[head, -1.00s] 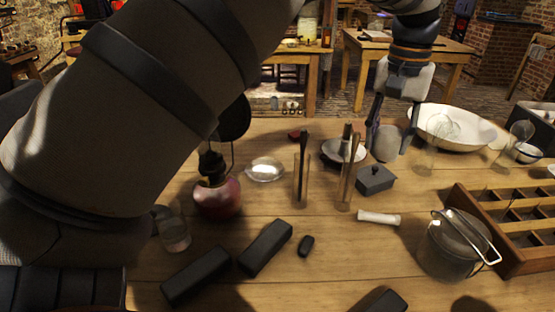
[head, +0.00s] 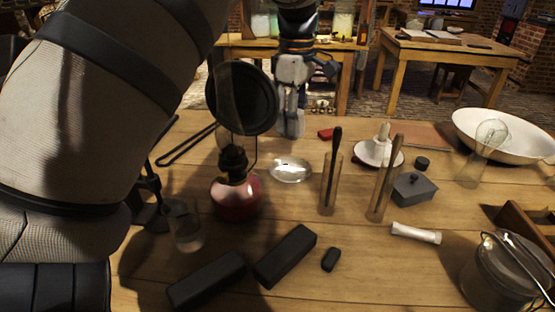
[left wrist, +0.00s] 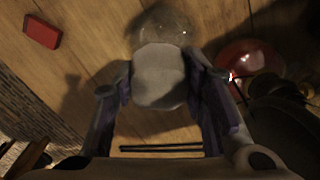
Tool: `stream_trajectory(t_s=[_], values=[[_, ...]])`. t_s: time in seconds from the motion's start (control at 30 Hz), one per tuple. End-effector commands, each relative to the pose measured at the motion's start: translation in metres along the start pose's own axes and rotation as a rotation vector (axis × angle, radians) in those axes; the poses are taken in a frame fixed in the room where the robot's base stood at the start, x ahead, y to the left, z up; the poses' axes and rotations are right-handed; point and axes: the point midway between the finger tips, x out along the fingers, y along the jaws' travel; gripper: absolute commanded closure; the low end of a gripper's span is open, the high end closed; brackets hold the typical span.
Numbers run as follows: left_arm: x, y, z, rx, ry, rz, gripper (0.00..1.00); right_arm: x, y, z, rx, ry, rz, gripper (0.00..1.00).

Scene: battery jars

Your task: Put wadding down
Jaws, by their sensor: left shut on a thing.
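The wadding (head: 291,125) is a pale, off-white lump. My left gripper (head: 291,108) is shut on it and holds it at the far side of the table, behind the clear glass dish (head: 290,169) and right of the lamp's round dark disc. In the left wrist view the wadding (left wrist: 158,78) sits between the two fingers, with the clear dish (left wrist: 160,25) partly hidden behind it. I cannot tell whether the wadding touches the table. My right gripper is not in view.
The red-based lamp (head: 236,198) stands close left of the dish. Two glass tubes (head: 329,195) (head: 380,190) with rods stand to the right. A red block (head: 326,134), a white candle holder (head: 378,153) and a dark lidded box (head: 414,189) are nearby. Black blocks (head: 285,256) lie in front.

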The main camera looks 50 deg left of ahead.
Motion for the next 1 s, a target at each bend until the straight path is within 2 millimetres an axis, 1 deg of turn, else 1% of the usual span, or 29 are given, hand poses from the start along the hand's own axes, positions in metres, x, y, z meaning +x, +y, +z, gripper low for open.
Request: stream_trajectory(t_s=[0.07,0.2,0.3,0.37,0.53,0.6,0.77,0.9,0.93,1.0], values=[[0.010,-0.002,-0.002,-0.033,0.001,-0.004,0.87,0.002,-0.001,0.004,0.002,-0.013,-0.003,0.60],[0.043,-0.003,-0.002,-0.041,-0.001,-0.004,0.87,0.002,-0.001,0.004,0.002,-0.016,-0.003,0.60],[0.059,-0.003,-0.002,-0.039,0.000,-0.001,0.87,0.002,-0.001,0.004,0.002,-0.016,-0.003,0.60],[0.065,-0.003,-0.002,-0.038,0.000,0.000,0.87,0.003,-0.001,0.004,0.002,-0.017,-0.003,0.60],[0.095,-0.004,-0.002,-0.037,0.000,-0.002,0.87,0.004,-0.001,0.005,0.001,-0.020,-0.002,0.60],[0.100,-0.003,-0.002,-0.036,0.000,0.002,0.87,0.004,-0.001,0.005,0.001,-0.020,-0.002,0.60],[0.099,-0.003,-0.002,-0.035,0.000,0.003,0.87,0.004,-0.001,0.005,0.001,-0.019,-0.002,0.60],[0.102,-0.003,-0.002,-0.035,0.000,0.002,0.87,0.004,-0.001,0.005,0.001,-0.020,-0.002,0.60],[0.102,-0.003,-0.002,-0.035,0.000,0.002,0.57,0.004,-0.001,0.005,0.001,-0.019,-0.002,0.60],[0.102,-0.003,-0.002,-0.035,0.000,0.002,0.41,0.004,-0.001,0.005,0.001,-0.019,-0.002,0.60]])
